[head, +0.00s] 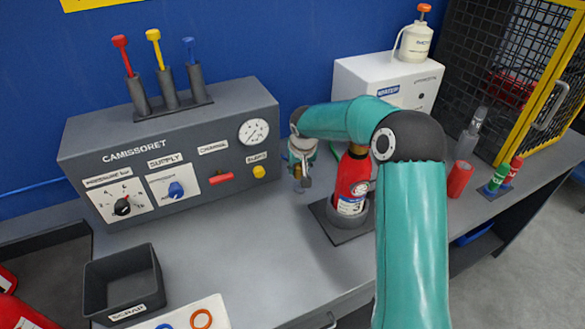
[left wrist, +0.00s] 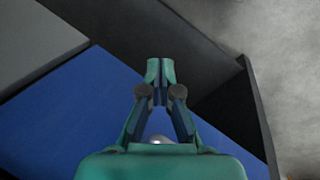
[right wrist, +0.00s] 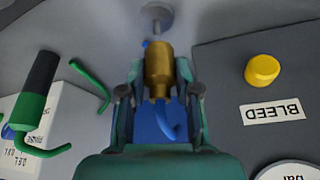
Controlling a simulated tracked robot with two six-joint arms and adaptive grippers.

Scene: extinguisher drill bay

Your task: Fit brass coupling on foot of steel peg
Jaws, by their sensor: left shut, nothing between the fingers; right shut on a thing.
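My right gripper (head: 301,183) is low over the bench, between the grey panel and the red extinguisher. In the right wrist view, the right gripper (right wrist: 159,92) is shut on the brass coupling (right wrist: 158,62), a gold cylinder with a narrower end. The steel peg (right wrist: 156,16) shows as a grey rod on a round disc, just past the coupling at the top. I see a small gap between them; the peg's depth is hard to judge. In the head view the peg cannot be made out. In the left wrist view, my left gripper (left wrist: 160,72) is shut and empty.
The grey panel (head: 232,170) with its yellow bleed knob (right wrist: 262,70) stands close beside the right gripper. The red extinguisher (head: 351,180) stands on a dark base, partly behind my arm. A scrap bin (head: 122,285) is front left. The bench (head: 250,240) between is clear.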

